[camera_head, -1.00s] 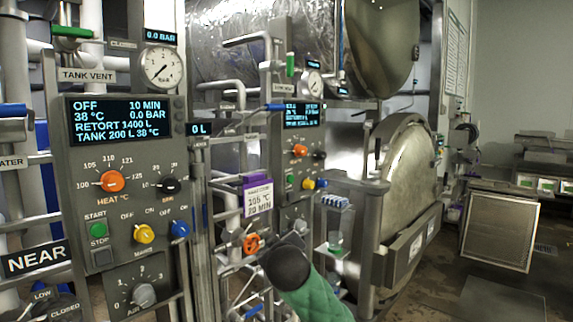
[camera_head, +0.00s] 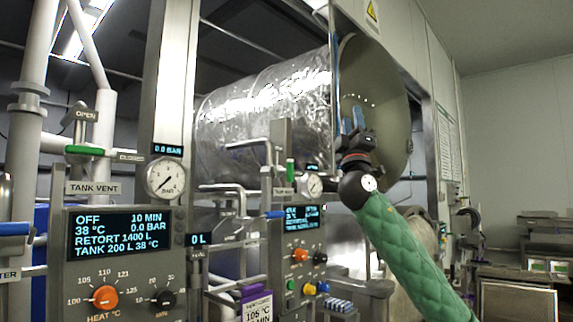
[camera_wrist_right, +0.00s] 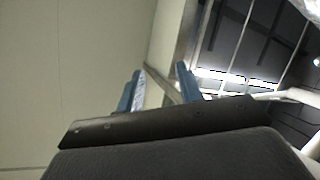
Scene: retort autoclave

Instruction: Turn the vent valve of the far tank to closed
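The far tank's vent valve shows a small green handle (camera_head: 290,171) standing upright, just left of the far gauge and above the far control panel (camera_head: 297,240). Its small label (camera_head: 283,191) is too small to read clearly. My right gripper (camera_head: 353,120) is raised up and to the right of that handle in the head view, in front of the open retort door, apart from the valve. In the right wrist view its two blue fingers (camera_wrist_right: 158,88) stand apart with nothing between them. My left gripper is not in view.
The near panel (camera_head: 120,250) stands at the left, with its own green vent handle (camera_head: 85,150) lying level. A round retort door (camera_head: 385,85) hangs open behind my right gripper. Pipes and a steel post (camera_head: 165,75) crowd the left. Floor-level equipment stands at the right.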

